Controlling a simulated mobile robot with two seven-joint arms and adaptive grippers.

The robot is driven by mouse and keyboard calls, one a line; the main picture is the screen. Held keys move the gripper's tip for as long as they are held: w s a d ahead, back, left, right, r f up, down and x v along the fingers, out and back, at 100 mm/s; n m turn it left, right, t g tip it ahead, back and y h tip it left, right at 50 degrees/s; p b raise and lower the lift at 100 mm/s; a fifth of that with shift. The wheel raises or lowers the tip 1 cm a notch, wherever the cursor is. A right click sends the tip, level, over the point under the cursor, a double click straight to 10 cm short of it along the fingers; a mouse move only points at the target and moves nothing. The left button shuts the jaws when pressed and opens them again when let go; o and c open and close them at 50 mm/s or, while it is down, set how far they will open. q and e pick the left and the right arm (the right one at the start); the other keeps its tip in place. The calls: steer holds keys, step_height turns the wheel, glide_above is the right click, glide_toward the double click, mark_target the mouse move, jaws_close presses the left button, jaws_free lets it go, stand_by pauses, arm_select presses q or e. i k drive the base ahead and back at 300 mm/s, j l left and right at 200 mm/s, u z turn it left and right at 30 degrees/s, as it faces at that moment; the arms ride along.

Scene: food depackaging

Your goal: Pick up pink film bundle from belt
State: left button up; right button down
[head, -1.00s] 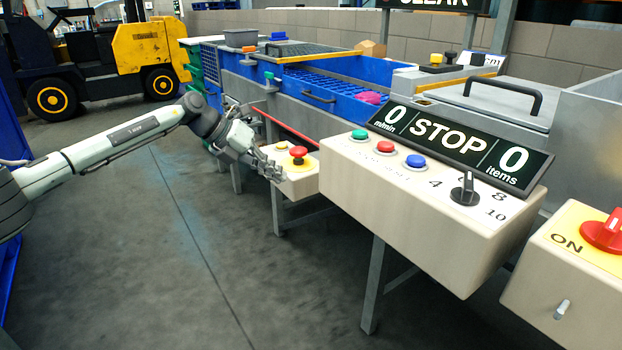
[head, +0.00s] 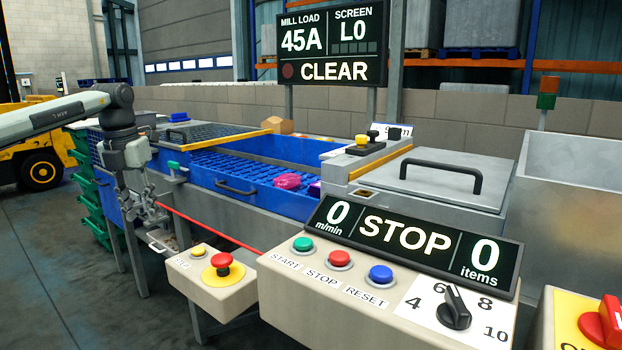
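The pink film bundle (head: 288,181) lies on the blue belt (head: 232,184) inside the conveyor, near its far right part. My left gripper (head: 155,218) hangs in front of the conveyor's near side, left of the bundle and well apart from it. It points down beside the red pull cord and holds nothing that I can see. Its fingers are small and dark, and they look spread. My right gripper is not in view. A purple item (head: 314,190) shows partly at the right end of the belt, beside the bundle.
A red cord (head: 212,226) runs along the conveyor front. An emergency stop box (head: 215,279) and a control panel (head: 336,316) reading STOP stand nearest me. A lidded grey housing (head: 440,184) closes the belt's right end. Green crates (head: 90,203) stand at left. Floor at lower left is clear.

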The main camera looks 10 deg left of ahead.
mark_target(289, 180)
steer(key=i+j+z, duration=0.35)
steer(key=j, duration=0.2)
steer(key=i+j+z, duration=0.1)
steer(key=j+z, duration=0.3)
steer(key=j, duration=0.15)
steer(key=i+j+z, duration=0.1)
steer(key=j+z, duration=0.25)
steer(key=j, duration=0.25)
steer(key=j+z, duration=0.4)
steer(key=j, duration=0.25)
